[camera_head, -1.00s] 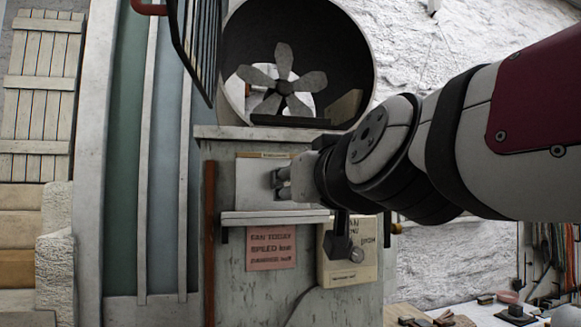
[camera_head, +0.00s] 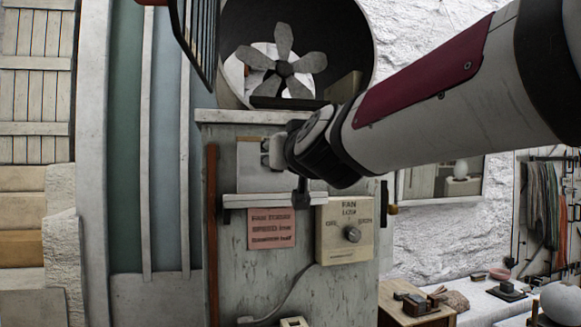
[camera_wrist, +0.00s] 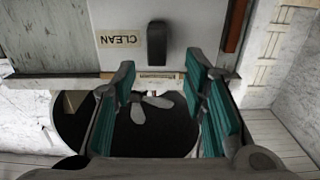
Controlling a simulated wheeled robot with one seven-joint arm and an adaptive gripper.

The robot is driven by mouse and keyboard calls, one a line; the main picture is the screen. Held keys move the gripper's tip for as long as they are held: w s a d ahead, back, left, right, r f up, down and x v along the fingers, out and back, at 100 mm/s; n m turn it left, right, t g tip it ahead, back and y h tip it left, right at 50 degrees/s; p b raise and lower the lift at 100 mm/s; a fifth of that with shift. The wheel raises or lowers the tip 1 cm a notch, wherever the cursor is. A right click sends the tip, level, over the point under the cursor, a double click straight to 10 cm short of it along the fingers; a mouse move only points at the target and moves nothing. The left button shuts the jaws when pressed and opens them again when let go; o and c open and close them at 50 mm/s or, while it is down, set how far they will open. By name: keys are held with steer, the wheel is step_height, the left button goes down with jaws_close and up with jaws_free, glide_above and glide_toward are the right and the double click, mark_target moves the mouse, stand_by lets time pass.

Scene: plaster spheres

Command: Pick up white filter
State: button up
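The white filter (camera_head: 249,182) is a flat pale panel standing on a narrow ledge at the front of the grey cabinet. In the wrist view it fills the top middle (camera_wrist: 190,30), with a "CLEAN" label and a dark handle (camera_wrist: 157,42). My gripper (camera_wrist: 158,72) is open, with teal-lined fingers spread to either side of the handle's line. The handle appears near or just beyond the fingertips, and nothing is gripped. In the head view my gripper (camera_head: 270,150) is at the panel's upper right, partly hidden by my wrist.
A round duct (camera_head: 345,50) with a fan (camera_head: 283,66) sits above the cabinet (camera_head: 240,285). A pink notice (camera_head: 271,229) and a dial box (camera_head: 345,235) are below the ledge (camera_head: 270,200). A wooden table (camera_head: 405,295) stands at lower right.

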steer(key=shift+p+x, duration=0.3)
steer(key=shift+x, duration=1.95)
steer(key=shift+d+f, duration=0.1)
steer(key=shift+d, duration=0.05)
steer(key=shift+c, duration=0.2)
jaws_close()
